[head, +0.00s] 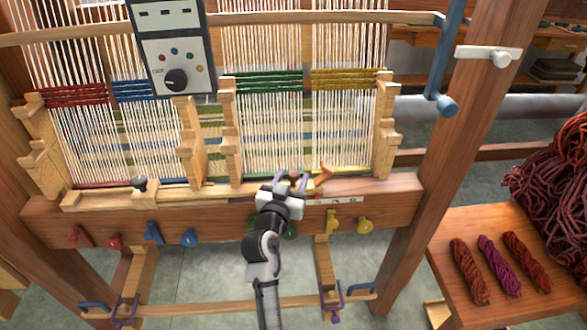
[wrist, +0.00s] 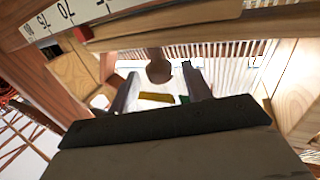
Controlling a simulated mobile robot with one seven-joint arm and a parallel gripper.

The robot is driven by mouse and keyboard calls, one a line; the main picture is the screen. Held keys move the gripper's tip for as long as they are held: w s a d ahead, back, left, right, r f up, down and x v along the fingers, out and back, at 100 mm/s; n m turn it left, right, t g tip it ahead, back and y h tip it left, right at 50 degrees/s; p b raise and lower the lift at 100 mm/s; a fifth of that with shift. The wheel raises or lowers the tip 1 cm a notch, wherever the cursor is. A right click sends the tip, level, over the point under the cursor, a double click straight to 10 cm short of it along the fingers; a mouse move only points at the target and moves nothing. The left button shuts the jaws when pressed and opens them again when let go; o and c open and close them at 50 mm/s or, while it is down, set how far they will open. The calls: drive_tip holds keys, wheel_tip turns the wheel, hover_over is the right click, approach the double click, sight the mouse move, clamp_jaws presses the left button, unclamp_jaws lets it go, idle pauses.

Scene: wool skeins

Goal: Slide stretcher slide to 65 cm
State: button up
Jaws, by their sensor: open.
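My gripper (head: 292,180) is open at the front beam of the loom, right of its middle. In the wrist view its two fingers (wrist: 161,82) stand apart, with a round brown knob (wrist: 158,70) showing between them. In the head view a small reddish-brown knob (head: 293,174) shows between the fingertips. I cannot tell whether the fingers touch it. A white scale (head: 337,199) lies on the beam just right of my gripper. In the wrist view the scale (wrist: 66,17) shows 75 and 70, with a red mark (wrist: 82,33) beside it. The slide's exact reading cannot be told.
A dark knob (head: 139,184) stands on the left of the beam. Coloured pegs (head: 154,233) hang along its front. A control box (head: 172,50) hangs over the warp. A loom post (head: 440,140) stands right, beside a table (head: 540,310) with wool skeins (head: 469,270).

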drive_tip(key=shift+x, duration=1.05)
